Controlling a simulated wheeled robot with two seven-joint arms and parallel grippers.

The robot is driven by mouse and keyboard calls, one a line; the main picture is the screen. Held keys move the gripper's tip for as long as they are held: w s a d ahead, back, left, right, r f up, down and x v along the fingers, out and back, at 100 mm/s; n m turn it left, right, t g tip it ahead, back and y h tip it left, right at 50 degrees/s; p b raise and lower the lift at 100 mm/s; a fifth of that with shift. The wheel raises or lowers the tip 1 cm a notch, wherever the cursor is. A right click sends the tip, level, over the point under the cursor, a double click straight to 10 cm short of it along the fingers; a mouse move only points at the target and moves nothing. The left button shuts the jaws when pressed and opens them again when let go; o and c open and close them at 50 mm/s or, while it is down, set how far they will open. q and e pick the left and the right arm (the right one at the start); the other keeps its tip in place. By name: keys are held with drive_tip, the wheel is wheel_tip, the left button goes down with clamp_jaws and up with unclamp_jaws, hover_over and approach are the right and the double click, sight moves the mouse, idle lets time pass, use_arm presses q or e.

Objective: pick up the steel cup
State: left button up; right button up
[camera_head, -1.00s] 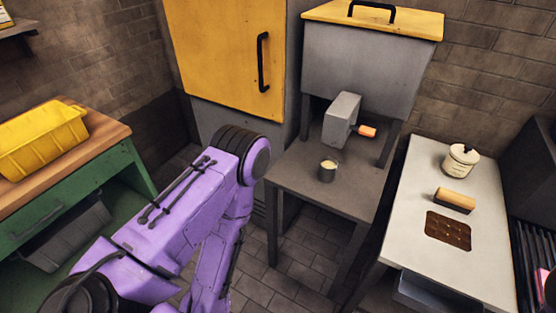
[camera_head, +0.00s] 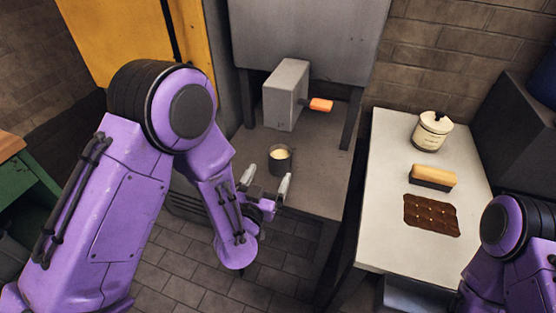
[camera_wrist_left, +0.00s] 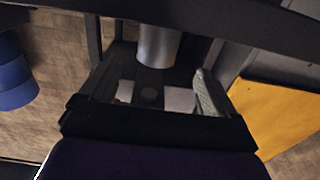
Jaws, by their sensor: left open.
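The steel cup (camera_head: 280,160) is a small dark grey cylinder with something pale inside. It stands upright on the grey metal stand (camera_head: 325,185), in front of the grey spout box. My left gripper (camera_head: 268,178) is open, its two fingers apart just in front of the cup and pointing at it. No contact with the cup shows. In the left wrist view the cup (camera_wrist_left: 158,47) appears beyond the open fingers, roughly centred between them. Part of my right arm shows at the lower right of the head view, but its gripper is out of view.
The grey box (camera_head: 285,95) with an orange-tipped handle (camera_head: 321,104) is close behind the cup. A pale table (camera_head: 390,200) at right holds a lidded jar (camera_head: 432,131), a wooden-topped brush (camera_head: 433,177) and a brown patch (camera_head: 431,214). A yellow cabinet (camera_head: 115,40) stands behind my left arm.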

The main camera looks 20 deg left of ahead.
sight(276, 162)
use_arm(q)
drive_tip(key=w, duration=0.1)
drive_tip(key=w+p, duration=0.1)
drive_tip(key=w, duration=0.3)
drive_tip(key=shift+w+d, duration=0.25)
drive_tip(key=shift+d, duration=0.15)
drive_tip(key=shift+w+a+f, duration=0.1)
drive_tip(key=shift+w+a, duration=0.05)
drive_tip(key=shift+w, duration=0.35)
drive_tip(key=shift+c, duration=1)
drive_tip(key=c, duration=1.3)
drive_tip(key=shift+r, duration=0.2)
drive_tip(key=r, duration=0.3)
drive_tip(key=shift+s+r+p, duration=0.35)
drive_tip(key=s+a+r+p, duration=0.1)
drive_tip(key=s+r+p, duration=0.8)
drive_tip(key=s+p, duration=0.2)
drive_tip(key=shift+s, duration=1.2)
